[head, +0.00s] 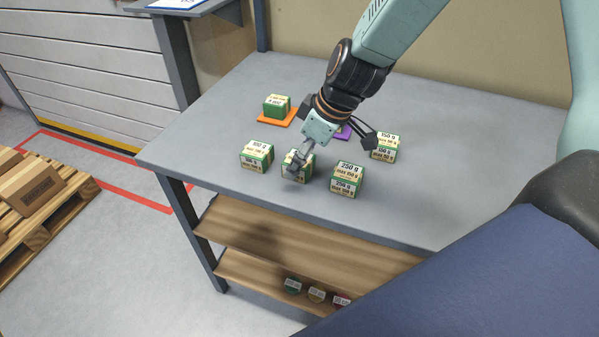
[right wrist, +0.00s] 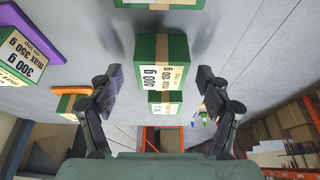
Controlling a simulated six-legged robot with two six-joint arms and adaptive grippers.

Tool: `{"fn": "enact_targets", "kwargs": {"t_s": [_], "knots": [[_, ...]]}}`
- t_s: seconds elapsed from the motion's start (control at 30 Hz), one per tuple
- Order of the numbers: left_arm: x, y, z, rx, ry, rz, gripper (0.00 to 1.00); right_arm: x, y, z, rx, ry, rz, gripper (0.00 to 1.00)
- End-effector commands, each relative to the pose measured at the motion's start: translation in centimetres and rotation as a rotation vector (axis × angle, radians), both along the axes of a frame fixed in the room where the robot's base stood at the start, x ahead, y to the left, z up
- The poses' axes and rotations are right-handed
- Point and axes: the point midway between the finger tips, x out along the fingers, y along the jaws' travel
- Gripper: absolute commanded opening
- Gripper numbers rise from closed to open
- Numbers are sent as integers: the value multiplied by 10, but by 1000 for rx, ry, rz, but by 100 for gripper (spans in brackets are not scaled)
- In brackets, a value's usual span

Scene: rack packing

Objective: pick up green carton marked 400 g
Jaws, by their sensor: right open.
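The green carton marked 400 g (right wrist: 162,62) shows in the right wrist view, centred ahead of my right gripper (right wrist: 160,88), with its white label in view. The fingers are open, one to each side of the carton, with gaps between. In the head view my right gripper (head: 297,164) comes down from the upper right over a green and white carton (head: 289,171) in the front row and partly hides it. Its marking cannot be read there. I cannot tell whether the fingers reach down beside it. My left gripper is not in view.
Close neighbours are a 550 g carton (head: 256,156) on the left and a 250 g carton (head: 347,180) on the right. A 150 g carton (head: 385,148) stands farther right. Another carton (head: 277,104) stands on an orange mat (head: 265,118); a purple mat (head: 345,132) is partly hidden.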

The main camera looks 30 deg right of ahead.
Motion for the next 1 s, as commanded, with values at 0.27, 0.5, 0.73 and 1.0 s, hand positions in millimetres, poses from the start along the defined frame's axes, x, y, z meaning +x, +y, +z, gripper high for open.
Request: {"fn": "enact_targets", "kwargs": {"t_s": [0.27, 0.5, 0.73, 1.0], "knots": [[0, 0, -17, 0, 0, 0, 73, 4, 4, -17, 0, 3, 1, 77], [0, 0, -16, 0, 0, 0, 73, 4, 4, -16, 1, 2, 0, 77], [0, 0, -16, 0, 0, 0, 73, 4, 4, -16, 1, 2, 0, 60], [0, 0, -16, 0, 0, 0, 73, 4, 4, -16, 1, 2, 0, 37]]}}
